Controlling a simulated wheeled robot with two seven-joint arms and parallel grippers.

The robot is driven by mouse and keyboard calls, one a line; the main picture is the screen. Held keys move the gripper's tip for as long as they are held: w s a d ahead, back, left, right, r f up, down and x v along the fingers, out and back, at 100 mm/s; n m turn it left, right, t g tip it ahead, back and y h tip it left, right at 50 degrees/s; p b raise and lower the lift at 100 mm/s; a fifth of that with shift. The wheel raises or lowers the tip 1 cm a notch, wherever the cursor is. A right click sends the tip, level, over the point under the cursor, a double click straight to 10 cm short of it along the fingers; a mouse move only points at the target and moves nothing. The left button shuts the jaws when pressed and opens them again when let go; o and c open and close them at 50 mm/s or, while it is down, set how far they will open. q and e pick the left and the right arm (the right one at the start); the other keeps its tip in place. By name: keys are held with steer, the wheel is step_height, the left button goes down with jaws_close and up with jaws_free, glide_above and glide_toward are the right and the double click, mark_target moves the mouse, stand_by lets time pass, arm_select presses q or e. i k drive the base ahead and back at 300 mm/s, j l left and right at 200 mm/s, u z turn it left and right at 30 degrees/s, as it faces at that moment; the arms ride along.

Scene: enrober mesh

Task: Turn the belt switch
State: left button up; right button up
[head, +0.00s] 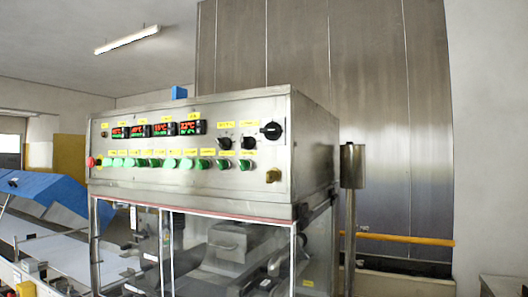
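A steel control box (200,185) sits atop the machine in the head view. Its front has two small black rotary knobs, a left one (224,143) and a right one (248,143), under yellow labels. The labels are too small to read, so I cannot tell which of these is the belt switch. Neither of my grippers is in view.
A row of green buttons (188,163) and a red button (91,161) run below several lit displays (163,130). Clear panels (240,255) enclose the machinery below. A steel post (351,200) stands at the right. A blue-covered conveyor (45,195) is at the left.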

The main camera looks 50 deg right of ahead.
mark_target(169, 163)
steer(key=z, duration=1.3)
